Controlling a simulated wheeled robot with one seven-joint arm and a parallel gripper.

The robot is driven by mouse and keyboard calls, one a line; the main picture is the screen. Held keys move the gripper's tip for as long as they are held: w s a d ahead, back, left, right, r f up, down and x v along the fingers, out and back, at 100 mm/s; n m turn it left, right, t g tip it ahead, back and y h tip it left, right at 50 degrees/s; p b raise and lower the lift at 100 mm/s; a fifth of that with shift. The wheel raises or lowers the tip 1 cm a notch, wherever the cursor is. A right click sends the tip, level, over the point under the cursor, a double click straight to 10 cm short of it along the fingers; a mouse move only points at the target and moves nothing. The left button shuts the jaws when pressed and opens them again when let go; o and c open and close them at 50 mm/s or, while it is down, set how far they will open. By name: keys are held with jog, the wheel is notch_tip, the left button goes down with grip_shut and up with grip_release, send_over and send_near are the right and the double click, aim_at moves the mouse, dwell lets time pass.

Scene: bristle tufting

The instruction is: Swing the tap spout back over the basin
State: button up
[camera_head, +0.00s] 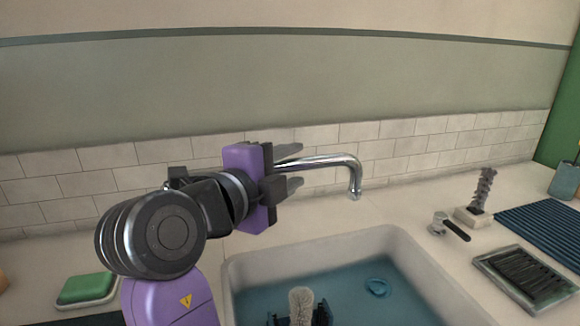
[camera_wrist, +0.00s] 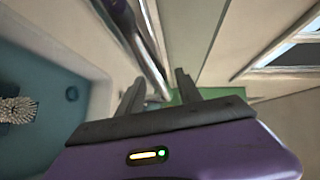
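The chrome tap spout (camera_head: 335,160) runs to the right along the back of the counter in the head view, and its bent-down tip hangs over the counter behind the basin. The basin (camera_head: 240,270) holds blue water. My gripper (camera_head: 298,168) points right, with one finger above the spout and one below it in the picture. The fingers are open; I cannot tell whether either touches the spout. In the wrist view the spout (camera_wrist: 146,45) runs down from the top towards the gap between the fingertips. The tap's base is hidden behind my arm.
A brush (camera_head: 302,302) stands at the basin's front. A green block on a dish (camera_head: 88,290) is at left. At right are a small handled tool (camera_head: 450,226), a grey coiled post (camera_head: 483,190), a slotted tray (camera_head: 526,276) and a blue ribbed mat (camera_head: 545,228).

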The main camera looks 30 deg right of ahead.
jog(key=shift+a, duration=0.1)
jog(key=v, duration=0.7)
jog(key=shift+s+a, duration=0.2)
jog(key=shift+a, duration=0.05)
